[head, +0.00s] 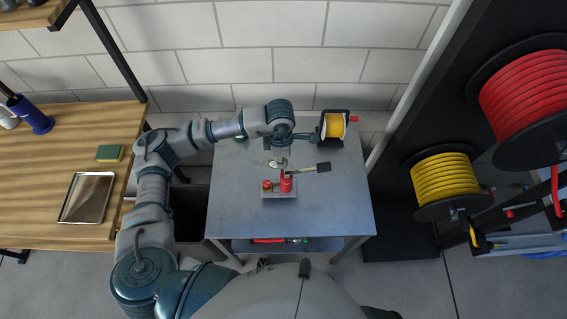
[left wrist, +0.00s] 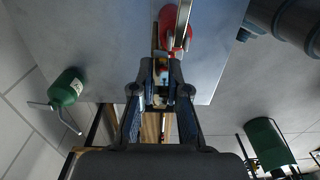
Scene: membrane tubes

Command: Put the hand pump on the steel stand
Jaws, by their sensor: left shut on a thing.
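The hand pump (head: 287,184) has red cylinders, a grey base plate and a lever with a black grip pointing right. In the head view it appears over the middle of the steel stand (head: 233,205), a grey metal table; I cannot tell whether its base touches the top. My left gripper (head: 278,161) is at the pump's far side, shut on it. In the left wrist view, the fingers (left wrist: 160,92) close at the pump's near end, with its red part (left wrist: 174,28) and metal lever beyond. The exact grip spot is unclear. My right gripper is not in view.
A yellow reel (head: 334,126) in a black frame stands at the stand's back right. A green can (left wrist: 68,87) shows in the left wrist view. A wooden bench (head: 60,150) with a metal tray is at left; hose reels (head: 445,180) hang at right. The stand's front is clear.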

